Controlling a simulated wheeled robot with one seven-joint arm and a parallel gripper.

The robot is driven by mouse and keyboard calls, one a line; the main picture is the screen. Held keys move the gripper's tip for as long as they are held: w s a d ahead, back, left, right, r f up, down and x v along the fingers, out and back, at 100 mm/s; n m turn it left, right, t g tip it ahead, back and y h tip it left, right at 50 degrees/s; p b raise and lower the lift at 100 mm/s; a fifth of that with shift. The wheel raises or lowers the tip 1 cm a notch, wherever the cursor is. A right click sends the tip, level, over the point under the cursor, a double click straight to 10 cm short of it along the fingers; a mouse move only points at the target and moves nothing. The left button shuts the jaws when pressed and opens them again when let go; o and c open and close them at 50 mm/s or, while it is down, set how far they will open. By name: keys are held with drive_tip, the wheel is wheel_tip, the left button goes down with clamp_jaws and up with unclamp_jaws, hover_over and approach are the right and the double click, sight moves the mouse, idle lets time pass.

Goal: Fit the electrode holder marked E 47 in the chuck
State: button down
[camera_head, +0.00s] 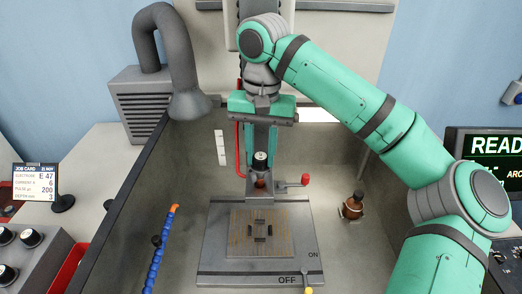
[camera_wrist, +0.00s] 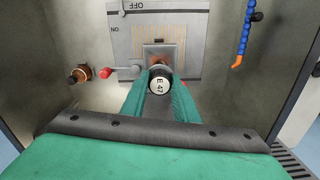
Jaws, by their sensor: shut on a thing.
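My gripper (camera_wrist: 158,100) is shut on the electrode holder marked E 47 (camera_wrist: 160,83), whose white end label faces the wrist camera. In the head view the holder (camera_head: 261,161) shows as a black cap with a pale band and copper colour below, upright between my fingertips. Directly below it is the grey chuck (camera_head: 261,196) with a red-knobbed lever (camera_head: 305,179) pointing right. The holder is lined up with the chuck in the head view. I cannot tell whether its lower end is inside the chuck or just above it.
A second copper-and-black holder (camera_head: 352,206) stands on the tank floor to the right. Below the chuck is a striped plate (camera_head: 235,240) on a grey base marked ON and OFF. A blue hose (camera_head: 157,255) rises at left. A job card (camera_head: 35,182) reads E 47.

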sight(260, 178)
drive_tip(key=shift+s+a+f, duration=0.15)
drive_tip(key=shift+f, duration=2.75)
idle(0.4)
drive_tip(key=c, duration=0.7)
unclamp_jaws()
drive_tip(key=shift+c, duration=0.2)
drive_tip(key=shift+r, duration=3)
